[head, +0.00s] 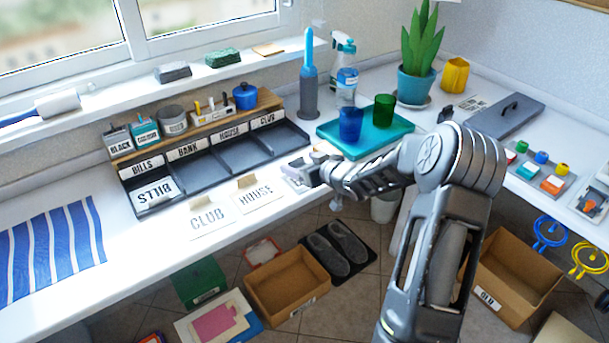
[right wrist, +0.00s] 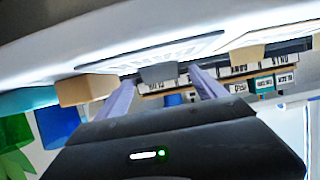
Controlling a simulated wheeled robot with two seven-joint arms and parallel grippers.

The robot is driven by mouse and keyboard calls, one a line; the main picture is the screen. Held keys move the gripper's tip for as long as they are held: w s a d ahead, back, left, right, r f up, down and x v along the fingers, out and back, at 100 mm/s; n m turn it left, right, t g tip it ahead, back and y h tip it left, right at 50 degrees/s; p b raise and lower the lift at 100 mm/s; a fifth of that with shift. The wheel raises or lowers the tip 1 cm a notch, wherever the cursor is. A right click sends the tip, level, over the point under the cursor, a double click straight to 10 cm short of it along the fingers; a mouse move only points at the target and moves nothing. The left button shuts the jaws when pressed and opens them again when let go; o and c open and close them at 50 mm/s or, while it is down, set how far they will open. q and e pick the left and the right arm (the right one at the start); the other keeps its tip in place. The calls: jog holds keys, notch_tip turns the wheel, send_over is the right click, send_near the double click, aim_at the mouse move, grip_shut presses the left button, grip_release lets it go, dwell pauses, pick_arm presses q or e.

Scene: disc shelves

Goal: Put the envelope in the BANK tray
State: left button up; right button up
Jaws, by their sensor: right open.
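A pale envelope (head: 291,183) lies near the desk's front edge, partly hidden by my right gripper (head: 308,172); I cannot read its label. In the right wrist view, a grey tab (right wrist: 158,73) on an envelope (right wrist: 150,52) sits between the open fingers of my right gripper (right wrist: 160,79); contact cannot be told. The BANK tray (head: 207,169) is the second compartment from the left in the dark tray row. It looks empty. My left gripper is not in view.
A CLUB envelope (head: 209,219) and a HOUSE envelope (head: 260,196) lie in front of the trays. A teal tray (head: 382,144) with a blue cup (head: 350,125) and green cup (head: 384,110) stands behind my right arm.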

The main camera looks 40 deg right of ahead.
jog(key=shift+x, duration=0.8)
jog(key=c, duration=1.4)
